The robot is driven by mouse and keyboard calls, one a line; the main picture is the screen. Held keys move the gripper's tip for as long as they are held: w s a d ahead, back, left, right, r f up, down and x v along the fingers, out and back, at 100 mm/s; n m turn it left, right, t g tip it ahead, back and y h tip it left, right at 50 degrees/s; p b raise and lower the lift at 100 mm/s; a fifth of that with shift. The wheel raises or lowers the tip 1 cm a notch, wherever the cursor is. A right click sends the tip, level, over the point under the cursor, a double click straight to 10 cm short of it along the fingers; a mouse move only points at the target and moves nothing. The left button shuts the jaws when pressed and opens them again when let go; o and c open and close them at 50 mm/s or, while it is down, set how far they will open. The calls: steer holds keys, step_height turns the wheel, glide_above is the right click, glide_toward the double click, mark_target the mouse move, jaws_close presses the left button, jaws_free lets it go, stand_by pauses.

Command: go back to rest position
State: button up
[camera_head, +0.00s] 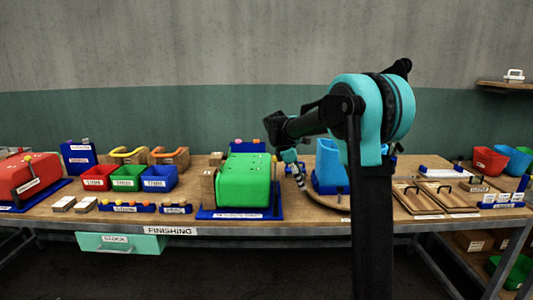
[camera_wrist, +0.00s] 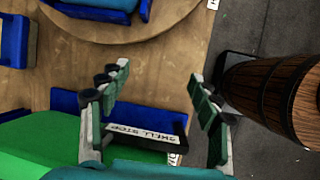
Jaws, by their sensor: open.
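My gripper (camera_head: 296,172) hangs just right of the green block (camera_head: 245,184) in the head view, low over the table, with my arm reaching out to it from the right. In the wrist view its two fingers (camera_wrist: 160,78) are spread apart and nothing is between their pads. Beyond them lies a dark bar with a white label reading SHELL STOP (camera_wrist: 140,134), beside the green block (camera_wrist: 45,145). Whether the gripper touches anything cannot be told. The far side of the green block is hidden.
The wooden table (camera_head: 270,227) carries a blue base (camera_head: 240,214), a red block (camera_head: 30,174), small bins (camera_head: 128,178) and wooden trays (camera_head: 450,196). A blue container (camera_head: 328,165) stands close right of my gripper. A wooden barrel-like thing (camera_wrist: 265,90) shows beside the table edge.

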steer(key=s+d+f+m+t+y, duration=0.1)
steer(key=s+f+m, duration=0.4)
steer(key=s, duration=0.5)
steer(key=s+d+f+m+t+y, duration=0.1)
steer(key=s+d+f+m+y, duration=0.1)
steer(key=s+f+m, duration=0.4)
steer(key=s+d+f+m+t+y, duration=0.1)
steer(key=s+d+f+m, duration=0.2)
steer(key=s, duration=1.3)
step_height(320, 180, down, 3)
steer(key=m, duration=0.3)
steer(key=shift+s+y, duration=0.15)
steer(key=shift+y, duration=0.15)
